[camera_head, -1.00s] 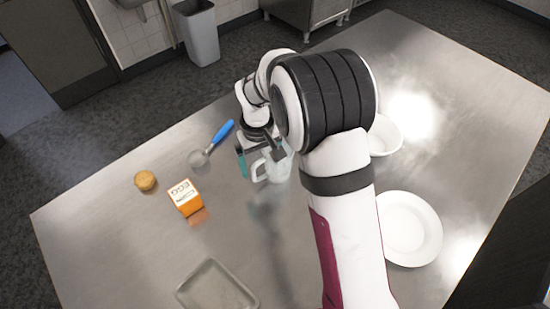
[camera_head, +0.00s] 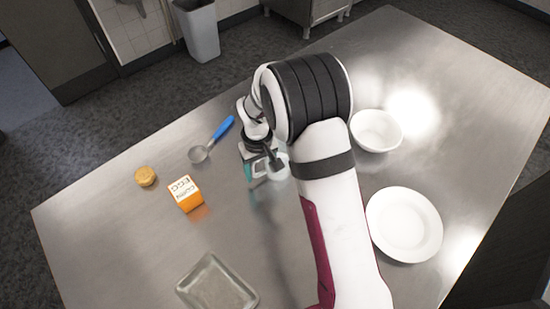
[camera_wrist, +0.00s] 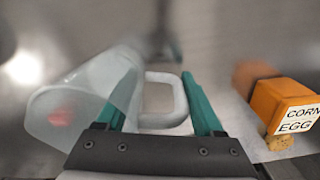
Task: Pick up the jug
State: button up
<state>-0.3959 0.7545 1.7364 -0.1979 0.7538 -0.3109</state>
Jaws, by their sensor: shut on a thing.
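The jug is a pale, translucent vessel with a loop handle. In the wrist view the jug (camera_wrist: 80,95) is at left, its open mouth toward the camera, and its handle (camera_wrist: 165,78) lies between the two teal fingers of my gripper (camera_wrist: 160,108). My gripper is shut on the jug at the handle side. In the head view my gripper (camera_head: 257,168) is left of centre over the table, with part of the jug (camera_head: 281,171) showing beside it. The rest of the jug is hidden by my arm there. I cannot tell whether it touches the table.
An orange egg carton (camera_head: 186,194), a yellow-brown round item (camera_head: 146,176) and a blue-handled ladle (camera_head: 212,141) lie to the left on the steel table (camera_head: 120,240). A glass tray (camera_head: 217,286) is in front. A white bowl (camera_head: 376,131) and plate (camera_head: 404,225) are at right.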

grip_shut()
jog(key=shift+r, duration=0.8)
notch_tip(320, 180, up, 3)
jog(key=shift+d+f, duration=0.15)
jog(key=s+d+r, duration=0.1)
jog(key=d+r, duration=0.5)
jog(key=d, duration=0.5)
jog(key=shift+s+r, duration=0.35)
jog(key=shift+d, duration=0.1)
dwell(1.8)
